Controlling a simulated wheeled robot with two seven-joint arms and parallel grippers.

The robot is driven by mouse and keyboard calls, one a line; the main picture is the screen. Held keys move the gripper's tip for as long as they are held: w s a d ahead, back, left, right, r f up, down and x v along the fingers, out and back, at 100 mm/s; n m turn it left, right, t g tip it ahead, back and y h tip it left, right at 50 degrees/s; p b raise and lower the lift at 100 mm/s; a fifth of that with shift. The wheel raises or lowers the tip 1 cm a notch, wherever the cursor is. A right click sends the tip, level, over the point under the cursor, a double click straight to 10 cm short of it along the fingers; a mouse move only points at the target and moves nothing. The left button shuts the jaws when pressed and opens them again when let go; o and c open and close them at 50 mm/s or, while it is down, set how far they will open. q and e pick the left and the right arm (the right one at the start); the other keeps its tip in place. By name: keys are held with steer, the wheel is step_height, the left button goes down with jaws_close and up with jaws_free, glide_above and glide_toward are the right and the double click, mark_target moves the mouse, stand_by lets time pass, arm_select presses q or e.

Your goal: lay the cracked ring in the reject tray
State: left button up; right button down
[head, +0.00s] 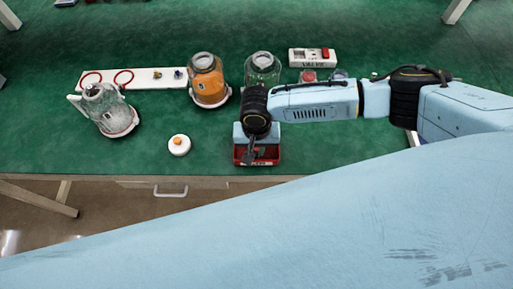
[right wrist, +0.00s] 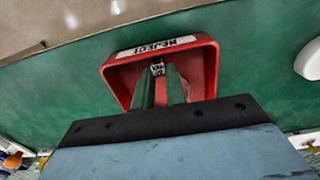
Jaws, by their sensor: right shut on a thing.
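The red reject tray (head: 243,161) lies near the front edge of the green table. Its white label reads REJECT in the right wrist view (right wrist: 118,78). My right gripper (head: 250,157) points down over the tray. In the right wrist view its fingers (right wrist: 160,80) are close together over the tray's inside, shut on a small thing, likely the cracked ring. The held thing is nearly all hidden, and I cannot tell whether it touches the tray floor. My left gripper is out of view.
A clear canister (head: 103,105) stands at the left, an orange-filled one (head: 208,82) and another clear one (head: 262,67) behind the tray. A round white lid (head: 179,145) with an orange knob lies left of the tray. A white box (head: 312,57) with a red switch is behind.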

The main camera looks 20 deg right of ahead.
steer(key=shift+f, duration=0.25)
steer(key=c, duration=1.4)
jaws_free()
steer(key=shift+c, duration=0.2)
step_height(320, 180, up, 12)
steer(key=p, duration=0.1)
steer(key=shift+r+p, duration=0.15)
steer(key=shift+p, duration=0.25)
